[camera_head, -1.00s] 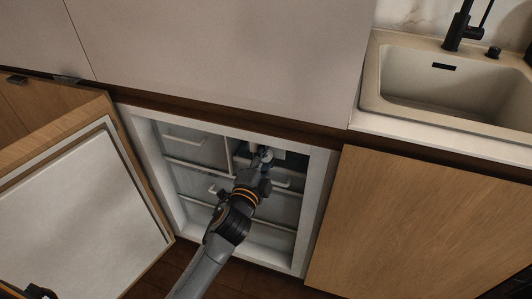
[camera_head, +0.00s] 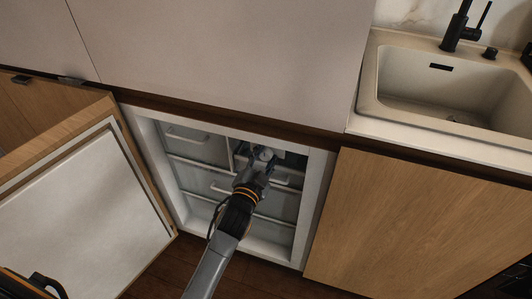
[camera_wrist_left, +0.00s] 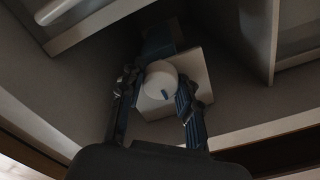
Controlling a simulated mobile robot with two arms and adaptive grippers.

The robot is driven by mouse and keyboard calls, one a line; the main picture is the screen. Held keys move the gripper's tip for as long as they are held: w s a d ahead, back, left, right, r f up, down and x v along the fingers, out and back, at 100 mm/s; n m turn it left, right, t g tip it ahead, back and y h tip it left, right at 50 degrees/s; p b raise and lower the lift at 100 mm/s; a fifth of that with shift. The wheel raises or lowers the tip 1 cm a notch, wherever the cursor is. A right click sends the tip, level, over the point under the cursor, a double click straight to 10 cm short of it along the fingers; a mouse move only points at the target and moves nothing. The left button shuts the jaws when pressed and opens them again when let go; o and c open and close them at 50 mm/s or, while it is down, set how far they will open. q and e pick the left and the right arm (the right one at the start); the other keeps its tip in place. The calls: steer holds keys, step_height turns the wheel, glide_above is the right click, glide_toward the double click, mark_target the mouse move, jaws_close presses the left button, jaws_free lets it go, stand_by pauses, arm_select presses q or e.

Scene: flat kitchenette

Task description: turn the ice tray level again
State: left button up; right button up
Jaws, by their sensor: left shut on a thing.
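A round white knob (camera_wrist_left: 161,80) with a small blue mark sits on a white block (camera_wrist_left: 198,68) in the left wrist view. A dark blue part (camera_wrist_left: 158,38), perhaps the ice tray, shows behind it; its tilt cannot be told. My left gripper (camera_wrist_left: 160,92) has its fingers on both sides of the knob and is shut on it. In the head view the left gripper (camera_head: 263,160) reaches into the upper right compartment of the open freezer (camera_head: 318,205), at the knob (camera_head: 265,153).
The freezer door (camera_head: 85,205) stands open at the left. Drawers with white handles (camera_head: 188,137) lie beside and below the gripper. A wooden cabinet front (camera_head: 420,225) and a sink (camera_head: 440,90) are at the right. The compartment walls are close around the gripper.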

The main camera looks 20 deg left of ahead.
stand_by(0.4)
arm_select(q)
steer(key=o, duration=1.2)
steer(key=shift+c, duration=0.2)
steer(key=s, duration=1.2)
steer(key=shift+a, duration=0.2)
